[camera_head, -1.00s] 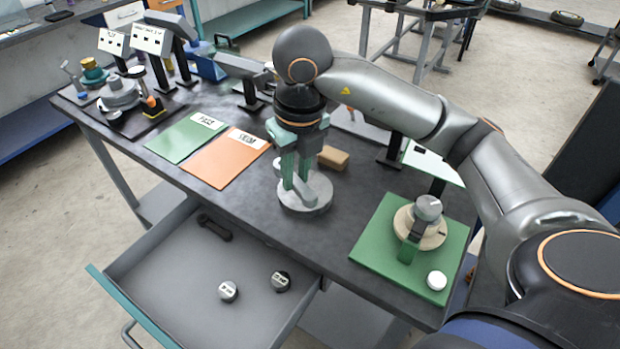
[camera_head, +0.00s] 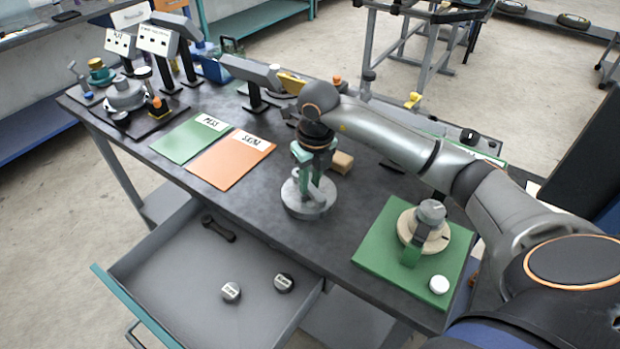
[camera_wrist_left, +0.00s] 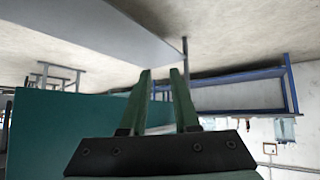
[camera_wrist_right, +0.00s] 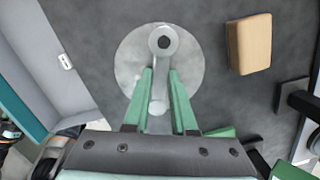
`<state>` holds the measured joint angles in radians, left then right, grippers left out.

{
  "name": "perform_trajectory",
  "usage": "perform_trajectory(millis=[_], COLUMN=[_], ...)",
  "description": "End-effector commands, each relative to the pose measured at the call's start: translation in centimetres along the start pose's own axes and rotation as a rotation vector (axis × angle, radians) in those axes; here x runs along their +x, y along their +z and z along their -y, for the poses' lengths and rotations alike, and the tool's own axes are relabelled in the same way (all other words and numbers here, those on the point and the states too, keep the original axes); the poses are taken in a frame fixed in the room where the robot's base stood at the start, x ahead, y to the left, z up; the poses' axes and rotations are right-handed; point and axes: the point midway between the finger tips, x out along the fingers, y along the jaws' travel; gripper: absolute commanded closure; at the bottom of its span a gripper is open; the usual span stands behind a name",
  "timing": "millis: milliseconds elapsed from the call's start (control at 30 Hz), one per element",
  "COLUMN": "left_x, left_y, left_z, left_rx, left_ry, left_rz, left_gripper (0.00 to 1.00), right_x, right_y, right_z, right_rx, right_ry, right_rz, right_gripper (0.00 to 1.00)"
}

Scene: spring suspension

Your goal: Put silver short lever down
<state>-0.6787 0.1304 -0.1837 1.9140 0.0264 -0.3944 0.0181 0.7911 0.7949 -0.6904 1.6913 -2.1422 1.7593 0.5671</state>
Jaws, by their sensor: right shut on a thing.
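The silver short lever (camera_wrist_right: 163,55) has a ring-shaped end and lies over a round grey disc (camera_wrist_right: 133,68) in the right wrist view. My right gripper (camera_wrist_right: 160,72) has its green fingers on either side of the lever's bar and is shut on it. In the head view the right gripper (camera_head: 314,172) points down at the disc (camera_head: 305,206) on the dark table, and the lever (camera_head: 322,190) is partly hidden by the fingers. I cannot tell whether the lever touches the disc. My left gripper (camera_wrist_left: 160,72) is open and empty, away from the table objects.
A tan block (camera_head: 342,162) sits just behind the disc. A green board (camera_head: 376,251) with a round wooden assembly (camera_head: 436,240) is to the right. Green (camera_head: 184,141) and orange (camera_head: 222,170) mats lie left. An open drawer (camera_head: 180,277) with several parts is in front.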

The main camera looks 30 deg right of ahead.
Motion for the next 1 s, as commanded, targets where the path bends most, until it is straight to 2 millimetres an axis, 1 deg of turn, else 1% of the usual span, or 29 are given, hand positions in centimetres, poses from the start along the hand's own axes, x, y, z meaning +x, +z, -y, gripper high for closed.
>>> perform_trajectory(millis=[167, 300, 333, 500, 567, 600, 867, 967, 1000], left_x=[0.0, 0.3, 0.2, 0.2, 0.2, 0.2, 0.0, 0.0, 0.1], left_y=[0.0, 0.3, 0.2, 0.2, 0.2, 0.2, 0.1, 0.0, 0.1], left_z=[0.0, 0.0, 0.0, 0.0, 0.0, 0.0, 0.0, 0.0, 0.0], left_rx=[0.0, 0.001, 0.001, 0.001, 0.001, 0.001, 0.001, 0.001, 0.001], left_ry=[0.0, 0.001, 0.001, 0.001, 0.001, 0.001, 0.001, 0.001, 0.001], left_rz=[0.0, 0.0, 0.0, 0.0, 0.0, 0.0, 0.0, -0.001, -0.001], left_gripper=[0.7, 0.7, 0.7, 0.7, 0.7, 0.7, 0.7, 0.7, 0.7], right_x=[0.0, 0.4, 0.3, 0.3, 0.3, 0.3, 0.1, -0.7, -1.2], right_y=[0.0, 0.0, 0.0, 0.0, 0.0, 0.0, 0.0, 0.1, 0.1], right_z=[0.0, 0.0, 0.0, 0.0, 0.0, 0.0, 0.0, 0.0, 0.0], right_rx=[0.0, 0.001, 0.001, 0.001, 0.001, 0.001, 0.001, 0.001, 0.0], right_ry=[0.0, 0.0, 0.0, 0.0, 0.0, 0.0, 0.0, 0.0, 0.0], right_rz=[0.001, 0.001, 0.001, 0.0, 0.0, 0.0, 0.0, 0.002, 0.003], right_gripper=[1.0, 1.0, 0.74, 0.54, 0.48, 0.46, 0.46, 0.46, 0.46])
